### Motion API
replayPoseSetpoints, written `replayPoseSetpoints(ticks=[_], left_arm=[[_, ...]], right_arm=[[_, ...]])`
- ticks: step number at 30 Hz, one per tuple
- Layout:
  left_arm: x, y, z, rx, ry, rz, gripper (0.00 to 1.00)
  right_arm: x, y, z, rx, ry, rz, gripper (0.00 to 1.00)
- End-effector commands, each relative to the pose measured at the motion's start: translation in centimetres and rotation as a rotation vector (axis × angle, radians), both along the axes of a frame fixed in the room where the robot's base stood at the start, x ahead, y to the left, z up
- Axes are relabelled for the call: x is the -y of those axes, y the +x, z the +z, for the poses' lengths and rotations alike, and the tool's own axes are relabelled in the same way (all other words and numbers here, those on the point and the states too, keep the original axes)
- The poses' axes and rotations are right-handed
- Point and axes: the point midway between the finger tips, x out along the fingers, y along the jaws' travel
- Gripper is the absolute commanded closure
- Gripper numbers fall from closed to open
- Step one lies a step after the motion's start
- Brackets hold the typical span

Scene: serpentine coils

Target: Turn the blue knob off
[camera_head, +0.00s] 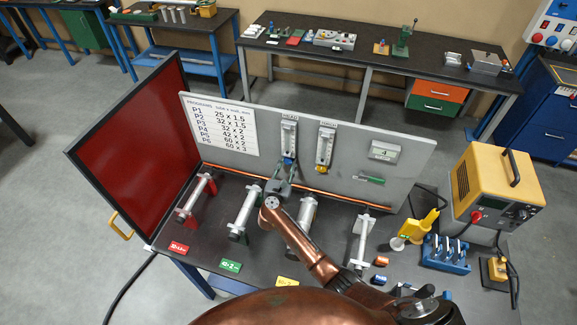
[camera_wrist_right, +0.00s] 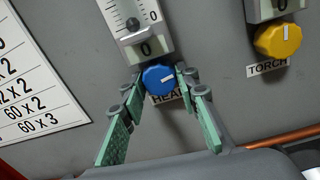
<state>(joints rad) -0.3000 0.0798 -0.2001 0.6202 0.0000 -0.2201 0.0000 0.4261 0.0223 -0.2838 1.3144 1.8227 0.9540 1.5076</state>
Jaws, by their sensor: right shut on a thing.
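The blue knob (camera_wrist_right: 160,79) sits on the grey upright panel (camera_wrist_right: 235,120), below a white gauge (camera_wrist_right: 133,25) with a small window (camera_wrist_right: 146,48) reading 0. Its white pointer mark lies nearly sideways, toward the right. A label under the knob is partly hidden. My right gripper (camera_wrist_right: 163,80) has one green-padded finger on each side of the knob and is shut on it. In the head view the same gripper (camera_head: 286,169) is at the panel under the left gauge, hiding most of the knob (camera_head: 288,160). My left gripper is not in view.
A yellow knob (camera_wrist_right: 278,40) labelled TORCH is to the right on the panel. Coil rods (camera_head: 245,213) on stands are on the dark bench below. A yellow power unit (camera_head: 492,185) stands at right. A red screen (camera_head: 130,150) closes the left side.

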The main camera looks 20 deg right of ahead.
Motion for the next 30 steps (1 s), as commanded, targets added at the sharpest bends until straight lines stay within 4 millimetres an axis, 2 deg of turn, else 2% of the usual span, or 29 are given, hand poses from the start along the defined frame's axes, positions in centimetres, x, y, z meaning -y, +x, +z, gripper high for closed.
replayPoseSetpoints(ticks=[1, 5, 9, 14, 25, 26, 30], left_arm=[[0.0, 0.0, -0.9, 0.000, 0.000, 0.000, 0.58], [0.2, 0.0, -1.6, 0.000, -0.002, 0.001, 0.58], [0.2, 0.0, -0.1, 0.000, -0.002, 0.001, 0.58], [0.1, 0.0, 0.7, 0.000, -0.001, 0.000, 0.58], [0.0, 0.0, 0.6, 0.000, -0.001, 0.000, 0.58], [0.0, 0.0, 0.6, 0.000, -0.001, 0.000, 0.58], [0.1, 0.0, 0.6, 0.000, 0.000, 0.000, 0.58]], right_arm=[[-0.8, 0.1, -0.1, -0.003, -0.005, 0.011, 0.96], [-0.3, -0.1, -0.2, -0.046, -0.074, 0.005, 0.96], [0.0, -0.1, 0.5, -0.146, -0.227, 0.004, 0.96], [0.1, -0.1, 0.4, -0.223, -0.343, 0.004, 0.96], [0.2, -0.1, 0.2, -0.241, -0.373, 0.003, 0.96], [0.2, -0.1, 0.2, -0.241, -0.372, 0.003, 0.70], [0.3, -0.1, 0.2, -0.242, -0.371, 0.002, 0.60]])
